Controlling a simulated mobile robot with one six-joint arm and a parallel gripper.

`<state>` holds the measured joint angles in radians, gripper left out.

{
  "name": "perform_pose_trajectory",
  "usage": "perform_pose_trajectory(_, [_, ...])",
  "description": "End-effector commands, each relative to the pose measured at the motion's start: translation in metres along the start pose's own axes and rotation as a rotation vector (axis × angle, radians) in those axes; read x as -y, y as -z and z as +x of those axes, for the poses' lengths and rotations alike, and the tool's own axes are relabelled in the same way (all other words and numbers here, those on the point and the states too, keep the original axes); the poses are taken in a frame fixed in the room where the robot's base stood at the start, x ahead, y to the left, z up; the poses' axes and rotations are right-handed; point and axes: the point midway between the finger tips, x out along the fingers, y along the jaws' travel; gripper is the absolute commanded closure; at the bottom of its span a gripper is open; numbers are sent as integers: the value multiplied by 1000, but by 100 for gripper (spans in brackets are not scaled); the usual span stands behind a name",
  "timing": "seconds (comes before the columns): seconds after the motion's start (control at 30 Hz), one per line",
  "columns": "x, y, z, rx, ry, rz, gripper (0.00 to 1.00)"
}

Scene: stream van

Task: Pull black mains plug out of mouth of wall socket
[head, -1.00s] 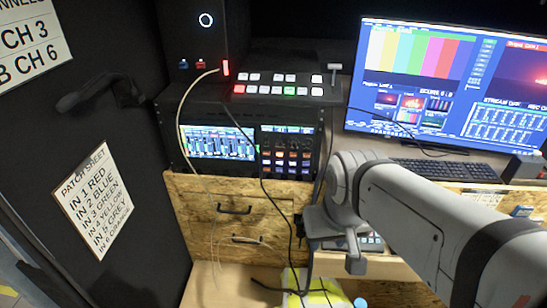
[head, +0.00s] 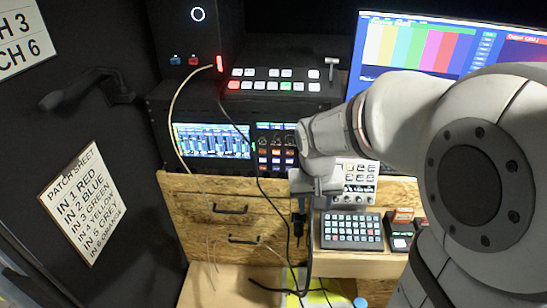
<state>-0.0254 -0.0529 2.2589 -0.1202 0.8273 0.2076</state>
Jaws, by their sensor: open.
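My gripper (head: 306,204) is in front of the wooden desk front, just left of the keypad panel. Its jaws are open. A small black body that looks like the mains plug (head: 299,224) shows just below and between the jaws, with a black cable (head: 309,262) hanging from that area. I cannot tell whether the fingers touch the plug. The wall socket cannot be made out; my gripper and wrist cover that area.
A thin black cable (head: 257,165) and a pale cable (head: 172,125) hang down past the rack and drawers (head: 222,222). The keypad (head: 351,230) and small boxes (head: 402,232) stand right of my gripper. A yellow item (head: 316,299) lies below.

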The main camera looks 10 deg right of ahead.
Motion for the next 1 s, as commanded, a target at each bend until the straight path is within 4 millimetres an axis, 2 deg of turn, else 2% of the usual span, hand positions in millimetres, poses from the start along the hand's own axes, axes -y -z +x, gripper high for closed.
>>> perform_pose_trajectory(0.03, [4,14,19,22,-13,6,60])
perform_pose_trajectory(0.23, [20,62,86,77,-65,42,60])
perform_pose_trajectory(0.4, [33,89,143,112,-101,63,60])
perform_pose_trajectory(0.5, [38,97,168,125,-116,73,60])
perform_pose_trajectory(0.7, [42,103,192,135,-130,81,60])
perform_pose_trajectory(0.87, [40,101,208,138,-130,81,60])
perform_pose_trajectory(1.0, [38,97,230,138,-131,81,60])
